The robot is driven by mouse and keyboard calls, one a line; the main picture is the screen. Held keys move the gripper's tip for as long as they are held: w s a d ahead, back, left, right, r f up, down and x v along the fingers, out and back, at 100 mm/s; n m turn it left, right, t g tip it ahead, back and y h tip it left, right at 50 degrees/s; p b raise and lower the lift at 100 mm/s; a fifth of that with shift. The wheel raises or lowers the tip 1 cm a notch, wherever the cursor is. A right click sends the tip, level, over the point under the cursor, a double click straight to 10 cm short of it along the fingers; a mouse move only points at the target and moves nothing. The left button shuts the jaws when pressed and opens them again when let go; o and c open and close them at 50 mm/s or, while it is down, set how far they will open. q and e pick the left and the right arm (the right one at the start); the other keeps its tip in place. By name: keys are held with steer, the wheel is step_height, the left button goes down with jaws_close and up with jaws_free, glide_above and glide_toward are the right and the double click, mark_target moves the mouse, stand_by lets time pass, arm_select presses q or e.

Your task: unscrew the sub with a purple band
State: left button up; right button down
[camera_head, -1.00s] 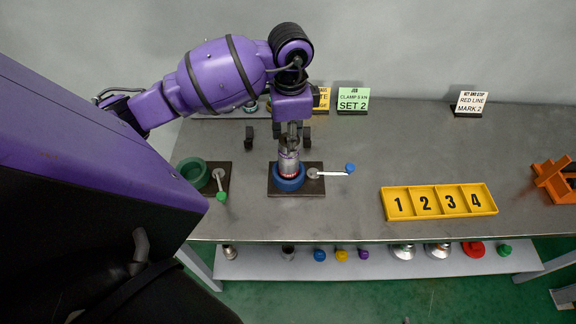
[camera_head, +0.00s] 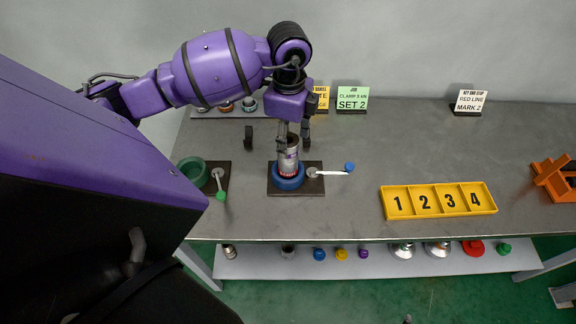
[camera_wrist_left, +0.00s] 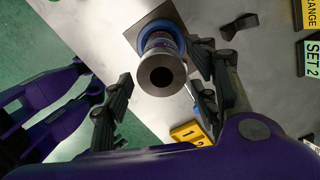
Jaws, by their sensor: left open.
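The steel sub (camera_head: 289,163) stands upright in the blue vise (camera_head: 290,183) on a dark base plate. A purple band and a red mark show on its side. In the left wrist view, the open end of the sub (camera_wrist_left: 162,76) faces the camera, with the blue vise ring (camera_wrist_left: 157,28) beyond it. My left gripper (camera_head: 293,134) is open at the upper end of the sub. In the left wrist view, its fingers (camera_wrist_left: 160,84) are spread on either side of the sub, with a gap on the left; contact on the right cannot be told.
The vise has a handle with a blue knob (camera_head: 349,168). A green vise (camera_head: 194,171) stands to its left. A yellow numbered tray (camera_head: 438,202) lies to the right. A small dark piece (camera_head: 248,143) stands behind left. Sign cards stand at the back.

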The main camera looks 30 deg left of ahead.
arm_select(q)
steer(key=m, duration=0.7)
steer(key=shift+a+m, duration=0.1)
steer(key=shift+m, duration=0.2)
steer(key=m+b, duration=0.1)
steer(key=m, duration=0.5)
steer(key=shift+a, duration=0.1)
steer(key=m+b, duration=0.1)
steer(key=m, duration=0.3)
steer(key=shift+f, duration=0.15)
steer(key=m+b, duration=0.1)
steer(key=m, duration=0.3)
steer(key=shift+a, duration=0.1)
steer(key=shift+m, duration=0.7)
arm_select(e)
steer(key=s+f+g, duration=0.1)
steer(key=s+f, duration=0.4)
steer(key=shift+s+f, duration=0.15)
steer(key=shift+f, duration=0.1)
arm_select(q)
steer(key=shift+w+d, duration=0.15)
steer(key=shift+d, duration=0.05)
steer(key=shift+c, duration=0.4)
